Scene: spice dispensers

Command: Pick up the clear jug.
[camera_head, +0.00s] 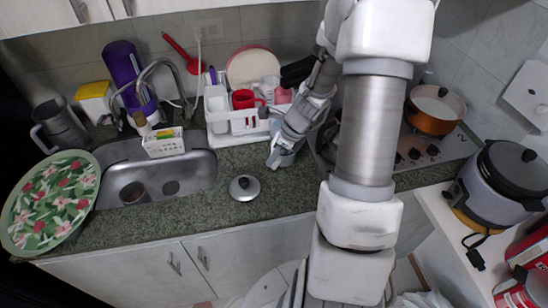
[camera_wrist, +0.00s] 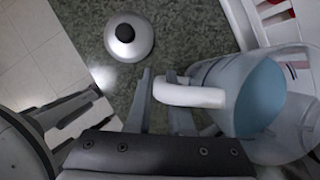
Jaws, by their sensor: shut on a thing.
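The clear jug (camera_wrist: 240,95) is at the right of the wrist view, see-through with a bluish inside and a pale handle (camera_wrist: 190,95) pointing left. My gripper (camera_wrist: 160,82) is at the handle, its fingers close together and shut on it. In the head view my gripper (camera_head: 274,163) is low over the counter, just in front of the white dish rack. The jug cannot be made out clearly there, with my wrist and arm in front of that area.
A round lid with a dark knob (camera_head: 245,187) lies on the counter (camera_head: 262,205) left of my gripper. The dish rack (camera_head: 220,138) with a red mug (camera_head: 243,99) stands close behind. The sink (camera_head: 190,177) is to the left and the stove (camera_head: 425,150) to the right.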

